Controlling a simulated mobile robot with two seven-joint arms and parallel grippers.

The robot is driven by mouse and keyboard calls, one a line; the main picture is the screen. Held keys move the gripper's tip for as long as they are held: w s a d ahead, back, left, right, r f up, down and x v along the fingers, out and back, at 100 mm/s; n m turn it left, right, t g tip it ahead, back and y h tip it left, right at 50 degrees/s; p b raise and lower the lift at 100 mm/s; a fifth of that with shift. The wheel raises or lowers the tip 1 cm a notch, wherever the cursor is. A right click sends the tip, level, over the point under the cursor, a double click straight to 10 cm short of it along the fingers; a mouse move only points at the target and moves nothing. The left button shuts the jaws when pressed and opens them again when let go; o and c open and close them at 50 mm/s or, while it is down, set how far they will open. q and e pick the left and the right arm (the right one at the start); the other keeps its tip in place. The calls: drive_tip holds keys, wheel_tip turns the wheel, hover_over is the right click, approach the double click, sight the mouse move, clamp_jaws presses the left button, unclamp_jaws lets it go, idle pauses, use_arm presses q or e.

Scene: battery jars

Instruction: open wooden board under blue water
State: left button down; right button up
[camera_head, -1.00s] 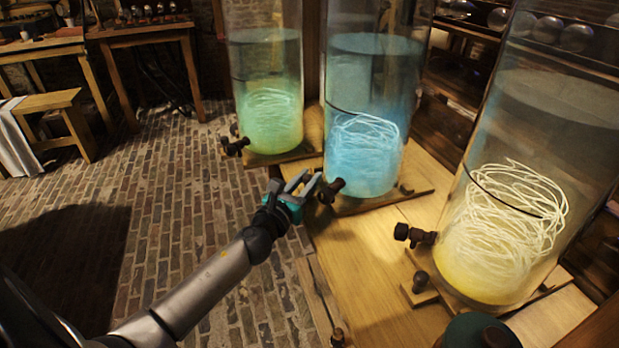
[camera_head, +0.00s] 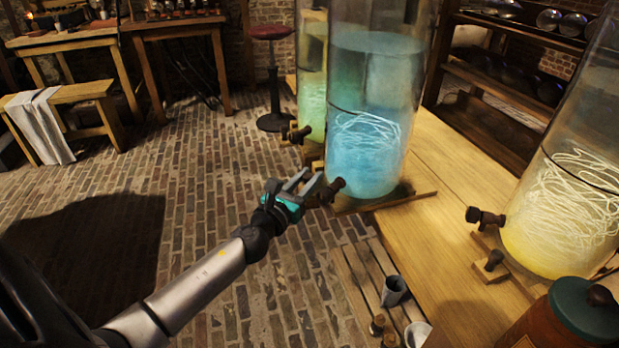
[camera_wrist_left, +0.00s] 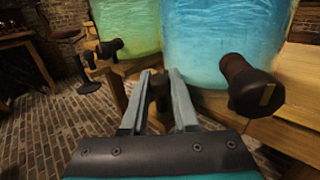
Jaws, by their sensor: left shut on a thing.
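The blue-water jar (camera_head: 370,110) stands on a thin wooden board (camera_head: 388,202) at the table's left edge. The board's right end sticks out past the jar. My left gripper (camera_head: 306,181) is at the board's front-left side, just left of the jar's dark tap (camera_head: 333,189). In the left wrist view, my left gripper's fingers (camera_wrist_left: 160,73) are on either side of a small dark knob (camera_wrist_left: 159,89) and shut on it. The tap (camera_wrist_left: 250,85) is close to the right of the fingers there. The board's near part is mostly hidden. My right gripper is not in view.
A green jar (camera_head: 312,85) stands behind the blue one. A yellow jar (camera_head: 565,215) with its own tap (camera_head: 485,217) is at right on the table (camera_head: 440,235). A lidded jar (camera_head: 585,312) and a metal cup (camera_head: 394,290) are nearer. The brick floor at left is open.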

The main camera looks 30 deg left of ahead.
use_arm(q)
drive_tip(key=c, duration=0.9)
unclamp_jaws()
drive_tip(key=shift+c, duration=0.2)
drive_tip(key=s+d+b, duration=0.1)
drive_tip(key=s, duration=1.4)
drive_tip(key=shift+s+b, duration=0.15)
drive_tip(key=shift+b, duration=0.2)
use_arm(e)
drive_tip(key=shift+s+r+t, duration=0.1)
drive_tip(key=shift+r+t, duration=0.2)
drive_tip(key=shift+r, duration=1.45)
use_arm(q)
drive_tip(key=shift+d, duration=0.1)
